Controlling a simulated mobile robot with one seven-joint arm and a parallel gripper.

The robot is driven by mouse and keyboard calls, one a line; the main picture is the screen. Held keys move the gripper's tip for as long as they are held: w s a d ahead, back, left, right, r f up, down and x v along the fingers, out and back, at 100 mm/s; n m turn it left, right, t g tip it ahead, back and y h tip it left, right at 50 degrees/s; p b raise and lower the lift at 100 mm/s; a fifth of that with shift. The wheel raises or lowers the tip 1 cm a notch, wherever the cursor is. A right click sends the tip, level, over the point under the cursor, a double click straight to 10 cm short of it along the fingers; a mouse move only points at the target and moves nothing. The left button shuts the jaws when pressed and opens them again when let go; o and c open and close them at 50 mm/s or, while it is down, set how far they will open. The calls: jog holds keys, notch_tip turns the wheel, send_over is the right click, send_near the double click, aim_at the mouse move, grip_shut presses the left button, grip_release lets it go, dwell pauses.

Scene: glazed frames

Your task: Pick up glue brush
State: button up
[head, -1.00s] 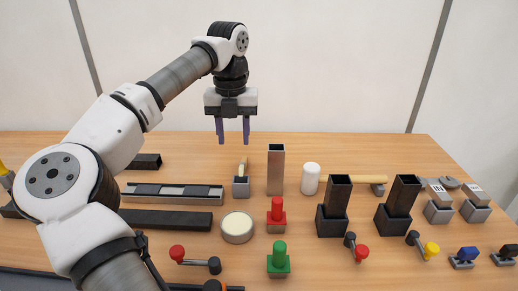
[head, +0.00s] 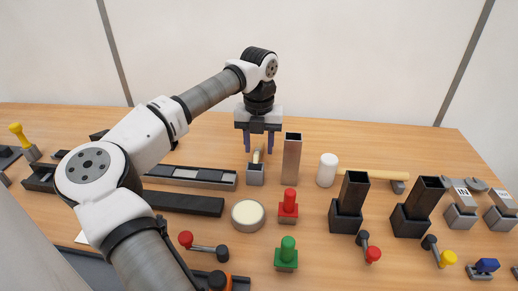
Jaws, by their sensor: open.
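The glue brush (head: 256,156) appears to be the pale-handled tool standing in a small grey block holder (head: 255,177) in the middle of the table. Its lower end is hidden in the holder. My gripper (head: 259,149) is open and points straight down, with its two purple fingers at the height of the handle's top. In the picture the handle shows between the fingertips. I cannot tell whether the fingers are level with it in depth or a little behind it. Nothing is held.
A tall metal square tube (head: 292,160) stands close right of the holder. A white cylinder (head: 327,170) and a wooden-handled hammer (head: 374,174) are further right. A round cream-topped tin (head: 248,215) and a red-knobbed block (head: 288,207) are in front. A dark rail (head: 190,176) lies left.

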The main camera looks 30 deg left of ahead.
aim_at(258, 149)
notch_tip(258, 149, down, 4)
jog(key=shift+f+p, duration=0.2)
jog(key=shift+p, duration=0.4)
jog(key=shift+c, duration=0.4)
grip_shut()
